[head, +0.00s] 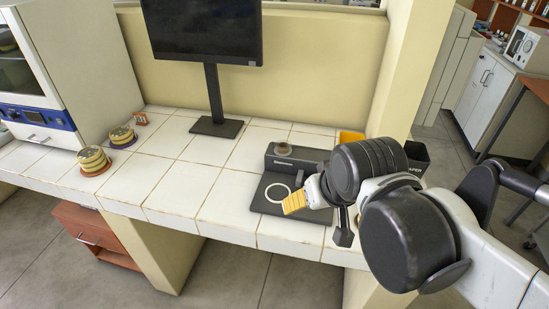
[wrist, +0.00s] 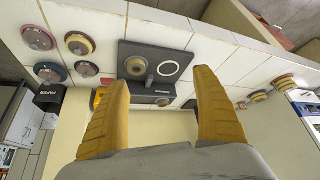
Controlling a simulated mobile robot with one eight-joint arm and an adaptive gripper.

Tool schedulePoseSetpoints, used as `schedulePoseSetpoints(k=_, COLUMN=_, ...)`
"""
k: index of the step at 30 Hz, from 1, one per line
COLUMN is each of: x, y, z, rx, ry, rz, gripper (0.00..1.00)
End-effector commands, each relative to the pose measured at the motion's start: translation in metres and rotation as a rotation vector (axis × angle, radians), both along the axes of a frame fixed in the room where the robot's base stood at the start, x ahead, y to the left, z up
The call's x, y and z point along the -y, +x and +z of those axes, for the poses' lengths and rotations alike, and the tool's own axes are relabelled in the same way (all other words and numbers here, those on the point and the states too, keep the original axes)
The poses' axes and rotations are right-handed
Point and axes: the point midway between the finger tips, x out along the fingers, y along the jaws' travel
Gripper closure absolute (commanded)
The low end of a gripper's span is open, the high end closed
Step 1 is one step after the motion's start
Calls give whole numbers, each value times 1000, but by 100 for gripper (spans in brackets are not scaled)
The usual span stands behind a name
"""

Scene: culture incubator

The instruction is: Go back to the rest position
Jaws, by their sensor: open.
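My gripper (head: 295,203) has yellow fingers and hangs over the front of the tiled bench. It appears beside the dark device (head: 296,157), near the device's base plate with the white ring. In the wrist view both yellow fingers (wrist: 158,85) stand wide apart, with nothing between them. The device's dark plate (wrist: 140,52) lies beyond the fingertips, with the white ring (wrist: 168,68) and a round yellowish piece (wrist: 136,66) on it. In the head view my arm hides the bench right of the device.
Two stacks of round dishes (head: 93,160) stand on the left bench, near the white incubator (head: 70,60). A monitor (head: 215,125) stands at the back. Several round pieces (wrist: 79,43) and a black paper bin (wrist: 49,96) show in the wrist view. The bench's middle is clear.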

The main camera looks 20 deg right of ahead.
Motion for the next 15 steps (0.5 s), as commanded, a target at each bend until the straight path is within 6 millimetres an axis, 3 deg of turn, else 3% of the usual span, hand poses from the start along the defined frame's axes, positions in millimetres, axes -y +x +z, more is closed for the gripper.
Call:
schedulePoseSetpoints(k=4, x=-20, y=-12, z=-1, rx=60, ry=-9, rz=69, gripper=22)
schedulePoseSetpoints(k=15, x=-24, y=-14, z=0, rx=75, ry=-11, rz=82, gripper=22)
